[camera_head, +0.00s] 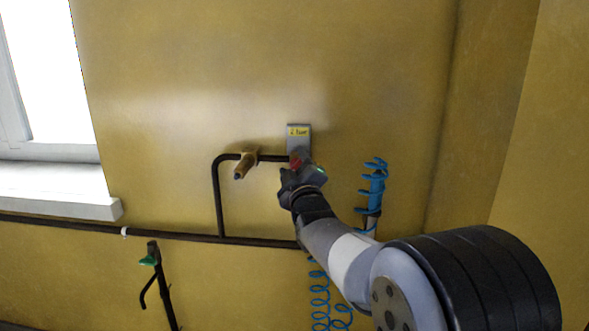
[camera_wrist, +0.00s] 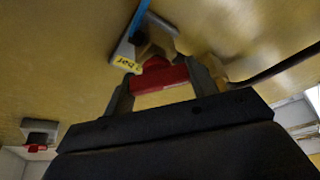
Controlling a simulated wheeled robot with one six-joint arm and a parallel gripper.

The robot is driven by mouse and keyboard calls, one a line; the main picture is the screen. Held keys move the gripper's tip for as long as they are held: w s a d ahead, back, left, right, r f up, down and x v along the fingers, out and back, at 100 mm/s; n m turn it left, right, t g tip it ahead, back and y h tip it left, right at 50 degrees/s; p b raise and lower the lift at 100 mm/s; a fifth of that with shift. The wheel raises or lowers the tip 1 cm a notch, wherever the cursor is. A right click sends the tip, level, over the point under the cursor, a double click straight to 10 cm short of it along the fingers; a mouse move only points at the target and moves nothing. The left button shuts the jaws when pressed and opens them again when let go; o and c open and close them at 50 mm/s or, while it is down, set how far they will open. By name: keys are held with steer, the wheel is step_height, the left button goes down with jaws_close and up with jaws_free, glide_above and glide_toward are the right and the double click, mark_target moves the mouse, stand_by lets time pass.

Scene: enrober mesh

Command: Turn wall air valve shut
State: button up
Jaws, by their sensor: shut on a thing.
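The wall air valve has a red handle (camera_wrist: 160,79), which sits between the two fingers of my gripper (camera_wrist: 156,92) in the wrist view. My gripper is shut on this handle. In the head view a bit of the red handle (camera_head: 295,162) shows at my gripper (camera_head: 298,172), just below a grey wall plate (camera_head: 299,142) with a yellow label. The label (camera_wrist: 127,64) also shows in the wrist view. The valve body is mostly hidden behind my gripper, and I cannot tell the handle's exact angle.
A dark pipe (camera_head: 218,200) runs along the wall and bends up to the valve, with a brass fitting (camera_head: 245,164) on it. Blue coiled hose (camera_head: 374,185) hangs at the right. A green-handled tap (camera_head: 149,260) is low at the left. A window sill (camera_head: 60,195) juts out left.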

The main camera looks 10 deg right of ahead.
steer(key=n+g+y, duration=0.1)
steer(key=n, duration=0.4)
steer(key=shift+f+n+g, duration=0.15)
steer(key=shift+n+g, duration=0.65)
steer(key=shift+n, duration=0.6)
steer(key=o, duration=1)
steer(key=shift+y, duration=0.3)
steer(key=shift+s+d+p, duration=0.2)
steer(key=shift+s+p, duration=0.1)
steer(key=shift+s, duration=2.4)
steer(key=shift+s+d+p, duration=0.15)
steer(key=shift+s+p, duration=0.15)
steer(key=shift+s, duration=2.4)
